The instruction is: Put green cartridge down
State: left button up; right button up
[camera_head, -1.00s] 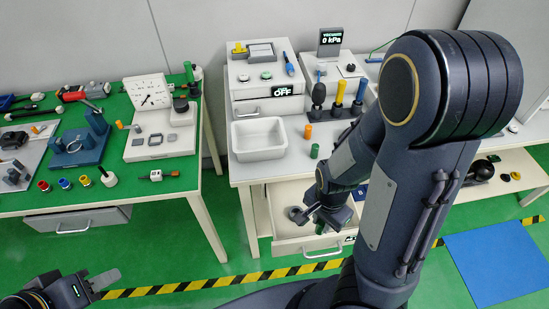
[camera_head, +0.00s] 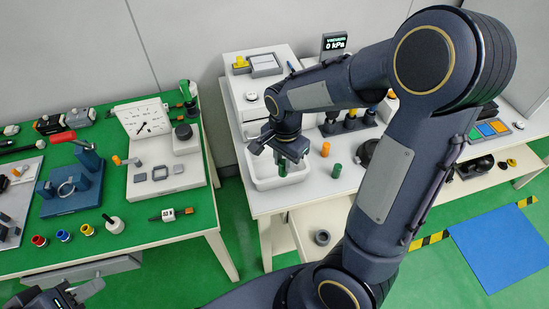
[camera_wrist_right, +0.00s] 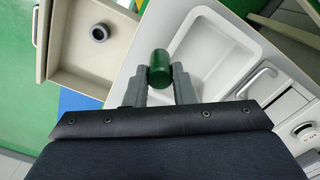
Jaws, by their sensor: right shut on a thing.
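My right gripper (camera_head: 284,153) is shut on a green cartridge (camera_wrist_right: 160,68), which sits upright between the two fingertips in the right wrist view. In the head view the cartridge shows just under the jaws, over the white tray (camera_head: 262,178) on the bench. The tray also shows in the right wrist view (camera_wrist_right: 198,47), beside and below the cartridge; I cannot tell whether they touch. A second green cylinder (camera_head: 335,170) stands on the bench right of the tray. My left gripper (camera_head: 84,293) is at the bottom left, cut by the frame edge; its jaw state is unclear.
An orange cylinder (camera_head: 325,149) stands behind the second green one. Below the bench top a drawer (camera_wrist_right: 88,75) is open with a grey ring (camera_wrist_right: 99,32) in it. My right arm hides part of the bench. A green-topped table (camera_head: 190,226) stands to the left.

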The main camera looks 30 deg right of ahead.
jog(key=w+d+f, duration=0.1)
jog(key=w+f, duration=0.1)
jog(key=w+f+p, duration=0.1)
jog(key=w+f, duration=0.2)
jog(key=w+d+f, duration=0.1)
jog(key=w+f, duration=0.1)
jog(key=w, duration=0.1)
jog(key=shift+d+f, duration=0.2)
jog(key=shift+d, duration=0.15)
notch_tip(320, 180, down, 3)
jog(key=shift+w+f+p, duration=0.1)
jog(key=shift+p, duration=0.3)
jog(key=shift+f, duration=0.1)
jog(key=o, duration=0.9)
jog(key=shift+o, duration=0.2)
